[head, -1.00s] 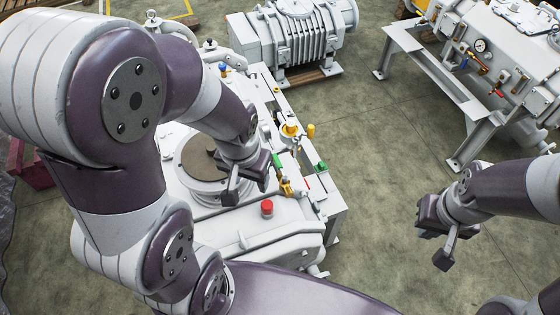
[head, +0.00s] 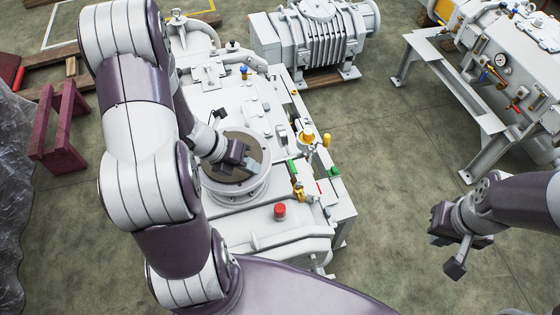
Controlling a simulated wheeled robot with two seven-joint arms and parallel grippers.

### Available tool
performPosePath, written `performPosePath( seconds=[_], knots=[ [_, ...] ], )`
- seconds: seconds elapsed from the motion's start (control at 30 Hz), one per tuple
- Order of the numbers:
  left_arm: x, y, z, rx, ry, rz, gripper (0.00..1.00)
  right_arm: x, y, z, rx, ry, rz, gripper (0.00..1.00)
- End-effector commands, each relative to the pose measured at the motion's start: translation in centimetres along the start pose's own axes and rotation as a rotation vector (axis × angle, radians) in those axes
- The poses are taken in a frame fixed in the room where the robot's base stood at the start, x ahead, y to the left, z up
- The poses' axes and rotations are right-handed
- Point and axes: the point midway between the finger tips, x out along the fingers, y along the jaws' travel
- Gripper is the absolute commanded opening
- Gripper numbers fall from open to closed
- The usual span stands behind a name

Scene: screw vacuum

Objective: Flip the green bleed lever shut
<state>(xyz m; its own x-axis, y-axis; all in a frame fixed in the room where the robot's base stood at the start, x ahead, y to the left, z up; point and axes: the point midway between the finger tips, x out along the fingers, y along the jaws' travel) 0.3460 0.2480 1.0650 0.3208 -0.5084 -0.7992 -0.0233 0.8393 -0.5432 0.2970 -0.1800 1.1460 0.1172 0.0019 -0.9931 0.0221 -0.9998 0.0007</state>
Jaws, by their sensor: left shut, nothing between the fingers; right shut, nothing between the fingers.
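The green lever (head: 292,167) stands up from a brass valve (head: 298,191) on the right side of the white vacuum pump (head: 262,236). My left gripper (head: 240,163) is shut and empty above the round grey flange, to the left of the lever and apart from it. Its fingertips are small and partly hidden by its own body. My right gripper (head: 455,258) is shut and empty over open floor at the right, far from the pump.
A red button (head: 279,211) sits left of the valve. A yellow-topped fitting (head: 307,137) and another green part (head: 333,171) are nearby. A ribbed blower (head: 322,42) stands behind, a machine on a frame (head: 455,90) at right. Floor between them is clear.

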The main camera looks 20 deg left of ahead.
Motion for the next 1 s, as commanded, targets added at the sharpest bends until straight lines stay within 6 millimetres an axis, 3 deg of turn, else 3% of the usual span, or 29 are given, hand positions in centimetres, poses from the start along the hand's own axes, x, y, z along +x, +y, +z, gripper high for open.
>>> performPosePath(
  seconds=[0.1, 0.23, 0.67, 1.0],
  knots=[
    [0.0, -0.2, 2.3, -0.34, -0.089, -0.031, 0.0, 0.1, 0.0, 0.0, 0.0, 0.0, 0.0, 0.0],
    [-0.1, -0.4, 2.7, -0.518, -0.104, -0.055, 0.0, 0.1, 0.0, 0.0, 0.0, 0.0, 0.0, 0.0],
    [0.4, -0.5, 2.7, -0.553, -0.1, -0.056, 0.0, 0.2, 0.0, 0.0, 0.0, 0.0, 0.0, 0.0],
    [6.3, -0.6, 3.3, -0.551, -0.097, -0.057, 0.0, 0.7, 0.0, 0.1, 0.0, 0.0, 0.0, 0.0]
  ],
)
